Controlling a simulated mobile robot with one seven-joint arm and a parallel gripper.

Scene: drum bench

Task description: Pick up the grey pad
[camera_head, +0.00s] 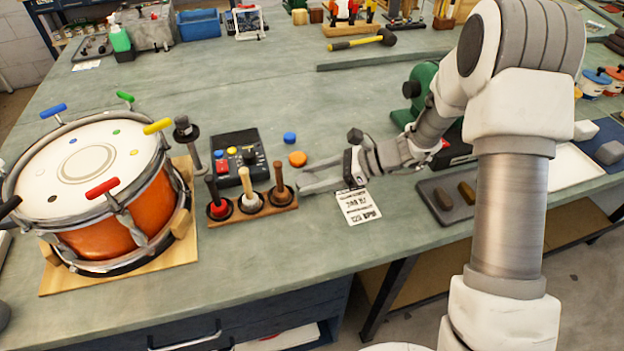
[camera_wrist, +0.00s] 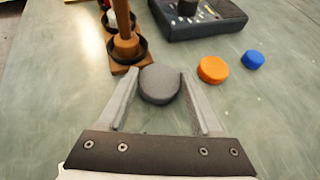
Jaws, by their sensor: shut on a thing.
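The grey pad (camera_wrist: 160,86), a small dark grey round disc, is between the fingertips of my gripper (camera_wrist: 160,92) in the wrist view. Both fingers touch its sides, and my gripper is shut on it. I cannot tell whether the pad still rests on the bench.
The wooden rack (camera_head: 250,212) with upright handles stands close by the fingertips. An orange pad (camera_head: 297,159) and a blue pad (camera_head: 290,138) lie behind. A black control box (camera_head: 236,155) is behind the rack. A printed card (camera_head: 358,207) lies near my wrist. A drum (camera_head: 95,195) stands left.

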